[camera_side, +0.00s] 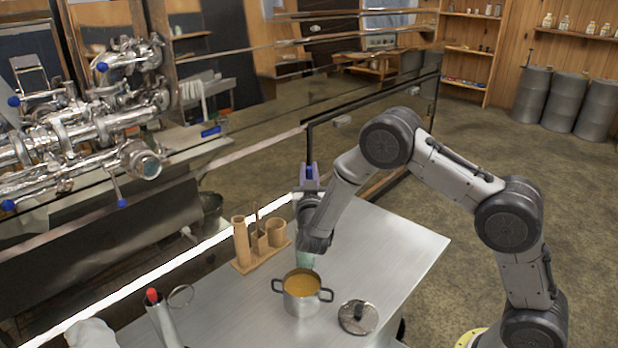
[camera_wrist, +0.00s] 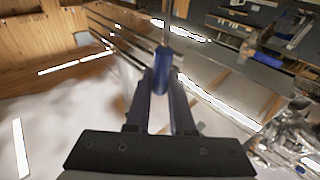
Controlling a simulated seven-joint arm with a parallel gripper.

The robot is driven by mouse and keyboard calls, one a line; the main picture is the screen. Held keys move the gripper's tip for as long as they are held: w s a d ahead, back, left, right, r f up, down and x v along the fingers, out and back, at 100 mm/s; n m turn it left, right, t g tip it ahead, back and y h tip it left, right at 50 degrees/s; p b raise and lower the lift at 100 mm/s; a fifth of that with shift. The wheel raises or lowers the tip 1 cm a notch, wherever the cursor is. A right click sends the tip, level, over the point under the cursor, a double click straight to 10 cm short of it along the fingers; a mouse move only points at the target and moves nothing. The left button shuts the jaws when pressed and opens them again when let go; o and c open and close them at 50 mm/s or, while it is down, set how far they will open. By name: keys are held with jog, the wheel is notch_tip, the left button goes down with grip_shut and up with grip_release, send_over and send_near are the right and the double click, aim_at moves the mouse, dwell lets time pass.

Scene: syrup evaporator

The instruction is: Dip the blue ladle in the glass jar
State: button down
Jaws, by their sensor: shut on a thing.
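My gripper (camera_side: 309,182) is raised above the metal table, its purple-blue fingers pointing up and away from the side camera. In the wrist view my gripper (camera_wrist: 163,92) is shut on a blue cylindrical handle, the blue ladle (camera_wrist: 162,66); a thin rod runs from it toward the top edge. The blue ladle's handle (camera_side: 309,171) also shows as a small blue spot in the side view. Its bowl cannot be made out. A pale green, see-through patch (camera_side: 306,259) shows just below my wrist, behind the pot; it may be the glass jar, mostly hidden, but I cannot tell.
A steel pot (camera_side: 302,304) of orange syrup stands on the table (camera_side: 400,250), its lid (camera_side: 358,317) beside it. A wooden stand with cups (camera_side: 243,267) is left of my wrist. A red-topped metal cylinder (camera_side: 163,322) stands front left. The table's right side is clear.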

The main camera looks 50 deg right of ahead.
jog(key=shift+r, duration=1.9)
dwell(0.6)
